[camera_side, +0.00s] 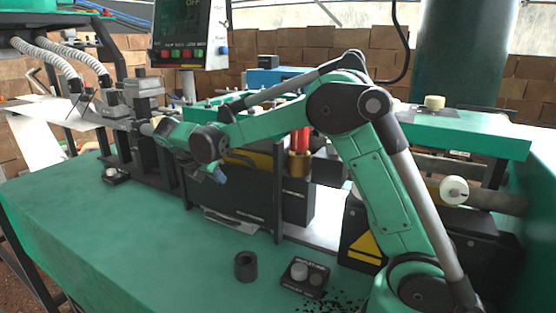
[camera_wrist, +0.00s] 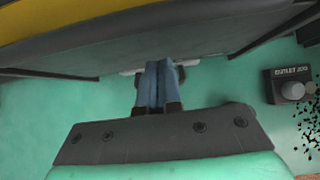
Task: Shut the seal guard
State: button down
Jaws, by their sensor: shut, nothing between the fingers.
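My gripper (camera_side: 219,176) is in front of the machine in the side view, with its blue fingers pointing down. In the wrist view the gripper (camera_wrist: 160,68) has its two blue fingers side by side and closed, with nothing held. A dark panel with a yellow edge (camera_wrist: 150,38), possibly the seal guard, fills the top of the wrist view just beyond the fingertips. In the side view this looks like the black box front (camera_side: 262,205) with yellow above it. I cannot tell whether the fingers touch it, or whether the guard is open or shut.
A small black button box (camera_side: 304,279) and a black cylinder (camera_side: 246,266) stand on the green table (camera_side: 120,225). The button box also shows in the wrist view (camera_wrist: 290,86). Black specks lie beside it. A control screen (camera_side: 190,30) hangs at the back. The table's left front is clear.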

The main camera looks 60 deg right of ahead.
jog(key=shift+d+r, duration=0.25)
jog(key=shift+r, duration=0.65)
jog(key=shift+d+r, duration=0.25)
jog(key=shift+r, duration=0.6)
jog(key=shift+r, duration=0.1)
notch_tip(320, 180, up, 8)
jog(key=shift+f, duration=0.2)
jog(key=shift+d, duration=0.1)
